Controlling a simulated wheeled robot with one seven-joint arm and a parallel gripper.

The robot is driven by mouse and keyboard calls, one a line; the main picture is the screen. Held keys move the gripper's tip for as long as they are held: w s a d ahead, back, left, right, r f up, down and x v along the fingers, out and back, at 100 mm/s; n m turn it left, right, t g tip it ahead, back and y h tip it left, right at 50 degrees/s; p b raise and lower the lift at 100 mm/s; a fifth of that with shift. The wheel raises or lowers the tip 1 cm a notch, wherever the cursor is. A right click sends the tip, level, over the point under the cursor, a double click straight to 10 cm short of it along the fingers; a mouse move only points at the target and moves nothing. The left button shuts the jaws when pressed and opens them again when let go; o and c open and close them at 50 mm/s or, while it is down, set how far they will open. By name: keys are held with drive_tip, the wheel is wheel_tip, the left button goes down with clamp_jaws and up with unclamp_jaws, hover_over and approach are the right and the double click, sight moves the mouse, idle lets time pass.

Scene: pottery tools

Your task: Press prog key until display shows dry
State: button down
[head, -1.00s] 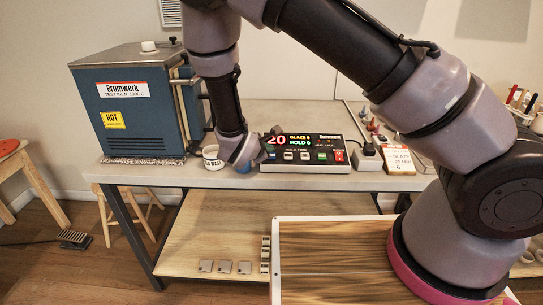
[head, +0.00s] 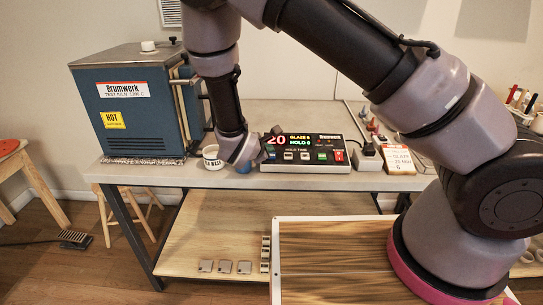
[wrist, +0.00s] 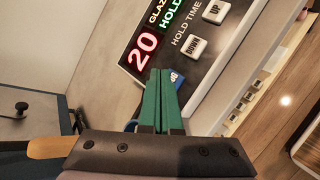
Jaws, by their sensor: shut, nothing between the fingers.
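The controller (head: 305,167) sits on the bench with its sloped panel facing front. Its display (wrist: 155,38) shows a red 20 on the left, with GLAZE in yellow and HOLD in green; the head view shows the same lines. A blue key (wrist: 177,78) lies at the panel's lower left, mostly hidden by my fingertips, so its label is not readable. White DOWN (wrist: 194,46) and UP (wrist: 216,11) keys are beside it. My gripper (wrist: 161,72) is shut and empty, its green fingers over or at the blue key. I cannot tell whether they touch it.
A blue kiln (head: 128,110) stands left on the bench, with a white cup (head: 212,158) between it and my gripper. Right of the controller are a small box with a knob (head: 368,160) and a note card (head: 398,160). The bench behind the controller is mostly clear.

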sight(269, 165)
drive_tip(key=shift+f, duration=0.1)
drive_tip(key=shift+f, duration=0.3)
drive_tip(key=shift+w+f, duration=0.15)
drive_tip(key=shift+f, duration=0.2)
idle(0.8)
drive_tip(key=shift+r, duration=0.1)
drive_tip(key=shift+s+r, duration=0.2)
drive_tip(key=shift+r, duration=0.45)
drive_tip(key=shift+s+r, duration=0.2)
drive_tip(key=shift+r, duration=0.6)
drive_tip(key=shift+s+r, duration=0.2)
drive_tip(key=shift+r, duration=0.65)
drive_tip(key=shift+s+r, duration=0.2)
drive_tip(key=shift+r, duration=0.6)
